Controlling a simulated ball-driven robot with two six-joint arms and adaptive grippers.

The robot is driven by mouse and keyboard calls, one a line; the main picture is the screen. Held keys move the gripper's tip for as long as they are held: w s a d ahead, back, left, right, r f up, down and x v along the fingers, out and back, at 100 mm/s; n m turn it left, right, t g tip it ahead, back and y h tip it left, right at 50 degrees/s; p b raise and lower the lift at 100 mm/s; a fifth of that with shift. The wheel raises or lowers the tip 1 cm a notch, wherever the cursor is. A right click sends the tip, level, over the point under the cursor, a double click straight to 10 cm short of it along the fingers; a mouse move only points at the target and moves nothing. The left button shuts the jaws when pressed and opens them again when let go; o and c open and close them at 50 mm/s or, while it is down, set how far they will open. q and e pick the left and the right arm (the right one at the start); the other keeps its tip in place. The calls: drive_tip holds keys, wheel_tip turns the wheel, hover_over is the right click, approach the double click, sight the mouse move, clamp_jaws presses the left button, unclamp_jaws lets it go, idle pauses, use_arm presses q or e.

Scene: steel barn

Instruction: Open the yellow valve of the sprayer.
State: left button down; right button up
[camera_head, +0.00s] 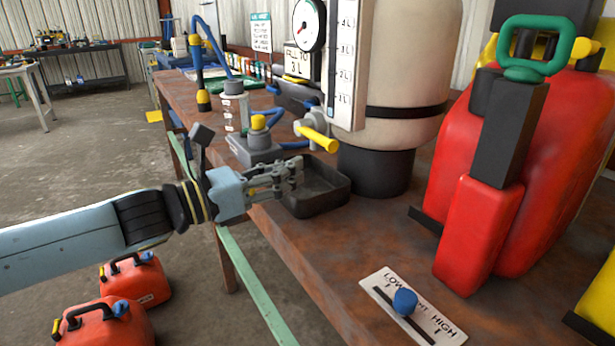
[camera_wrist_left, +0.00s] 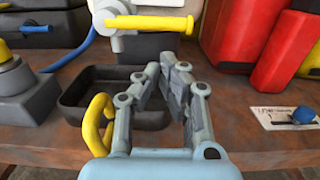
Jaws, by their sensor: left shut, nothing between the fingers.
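The sprayer tank (camera_head: 405,60) is a beige cylinder on a black base, with a gauge and level scale. Its yellow valve lever (camera_head: 318,138) sits on a grey fitting low on the tank's left side. In the left wrist view the yellow lever (camera_wrist_left: 152,24) lies about level, pointing right, above and beyond the fingers. My left gripper (camera_head: 297,172) is shut and empty, in front of and below the lever, over the dark tray; it also shows in the left wrist view (camera_wrist_left: 170,68). It is apart from the lever. My right gripper is not in view.
A dark open tray (camera_head: 335,208) stands below the valve. A red tank (camera_head: 520,170) with a green handle and a slider plate (camera_head: 425,318) are at right. A grey pump block with a yellow knob (camera_head: 258,122) and blue hoses stand left. Red cans (camera_head: 110,325) are on the floor.

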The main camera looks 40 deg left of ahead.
sight(317, 135)
use_arm(q)
drive_tip(key=shift+w+d+r, duration=0.15)
drive_tip(key=shift+w, duration=0.3)
drive_tip(key=shift+w+d+r, duration=0.1)
drive_tip(key=shift+w+r, duration=0.05)
drive_tip(key=shift+w, duration=0.15)
drive_tip(key=shift+w+d+r+p, duration=0.1)
drive_tip(key=shift+w+r+p, duration=0.05)
drive_tip(key=shift+w+p, duration=0.25)
drive_tip(key=shift+w+d+p, duration=0.25)
drive_tip(key=shift+w+p, duration=0.05)
drive_tip(key=shift+w, duration=0.1)
drive_tip(key=shift+w+d+f, duration=0.1)
drive_tip(key=shift+w+f, duration=0.1)
drive_tip(key=shift+s+d+r+n+p, duration=0.1)
drive_tip(key=shift+r+n+p, duration=0.15)
drive_tip(key=shift+n+p, duration=0.25)
